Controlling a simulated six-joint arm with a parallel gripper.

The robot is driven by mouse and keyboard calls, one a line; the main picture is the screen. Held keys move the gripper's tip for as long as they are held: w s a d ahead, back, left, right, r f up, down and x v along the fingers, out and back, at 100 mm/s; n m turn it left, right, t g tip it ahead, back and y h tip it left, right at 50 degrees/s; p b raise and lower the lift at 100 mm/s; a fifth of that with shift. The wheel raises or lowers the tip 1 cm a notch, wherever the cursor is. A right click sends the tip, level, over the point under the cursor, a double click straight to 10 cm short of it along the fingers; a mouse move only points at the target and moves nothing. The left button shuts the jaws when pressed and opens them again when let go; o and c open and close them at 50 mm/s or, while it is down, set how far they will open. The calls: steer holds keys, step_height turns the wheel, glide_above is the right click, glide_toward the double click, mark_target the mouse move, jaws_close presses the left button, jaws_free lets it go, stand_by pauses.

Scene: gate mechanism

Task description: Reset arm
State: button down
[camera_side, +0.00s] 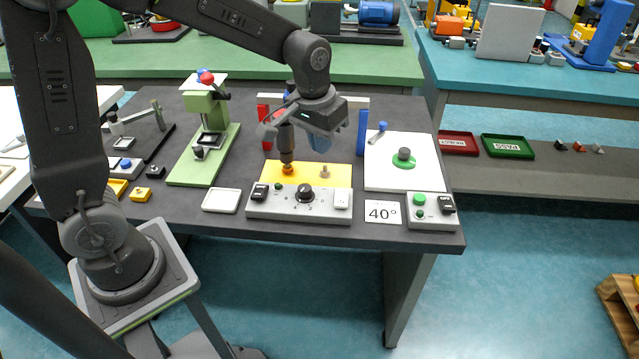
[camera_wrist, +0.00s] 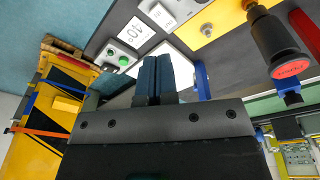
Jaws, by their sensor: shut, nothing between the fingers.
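My gripper (camera_side: 320,142) is above the middle of the dark work table in the side view, with its blue fingertips pointing down. In the wrist view its two blue fingers (camera_wrist: 156,78) are pressed together with nothing between them. The gripper is behind the yellow plate (camera_side: 340,178), between a red post (camera_side: 265,127) and a blue post (camera_side: 362,132). A dark cylindrical tool with an orange tip (camera_side: 287,168) stands over the yellow plate. In the wrist view a dark cylinder (camera_wrist: 272,42) with a red end face is apart from the fingers. My gripper partly hides the area between the posts.
A grey control box (camera_side: 300,203) with a dark knob stands at the front, beside a "40°" card (camera_side: 382,211). Another box (camera_side: 430,210) has a green button. A white plate (camera_side: 400,178) bears a green disc. A green press (camera_side: 205,140) stands left.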

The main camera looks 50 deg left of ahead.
steer(key=s+r+m+t, duration=0.1)
steer(key=s+r, duration=0.3)
steer(key=s, duration=0.5)
steer(key=s+r+m+t, duration=0.1)
steer(key=s+r+t, duration=0.2)
steer(key=s, duration=0.6)
steer(key=shift+s+a+r, duration=0.25)
steer(key=shift+a+r, duration=0.15)
steer(key=shift+r, duration=0.25)
steer(key=shift+w, duration=0.1)
steer(key=w+n+g, duration=0.3)
steer(key=w+n, duration=1)
steer(key=w+a+f+n+g, duration=0.1)
steer(key=w+f+n+g, duration=0.1)
steer(key=w+f+n, duration=0.9)
steer(key=w+n, duration=0.2)
steer(key=shift+n+g, duration=0.3)
steer(key=shift+n, duration=0.1)
